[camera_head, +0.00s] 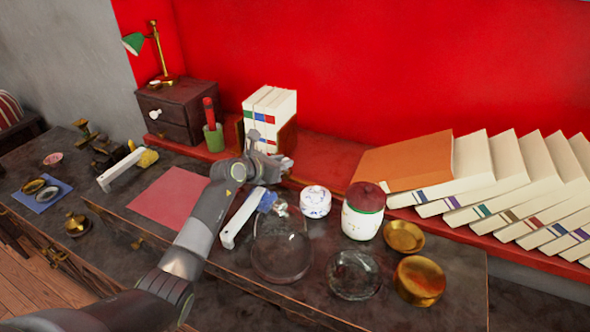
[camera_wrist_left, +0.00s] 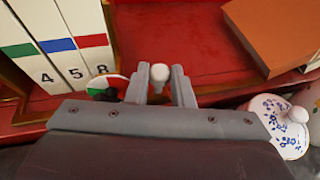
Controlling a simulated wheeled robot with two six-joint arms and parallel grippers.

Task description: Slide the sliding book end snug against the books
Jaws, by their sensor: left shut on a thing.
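Three white books (camera_head: 268,108) stand upright on the red shelf, left of its middle; their spines (camera_wrist_left: 72,45) show at the left in the left wrist view. The sliding book end (camera_head: 288,135), a brown panel, stands at their right side. Its edge shows beside the books (camera_wrist_left: 113,30) in the wrist view. I cannot tell whether it touches them. My left gripper (camera_head: 282,167) is low in front of the book end. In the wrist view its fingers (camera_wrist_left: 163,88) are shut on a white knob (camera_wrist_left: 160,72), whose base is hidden. My right gripper is not in view.
A round red, white and green dial (camera_wrist_left: 107,86) sits left of the fingers. A lidded blue-and-white pot (camera_head: 315,202) stands close right of my gripper, with a red-lidded jar (camera_head: 363,210) and a glass dome (camera_head: 281,245) nearby. Leaning books (camera_head: 500,180) fill the shelf's right.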

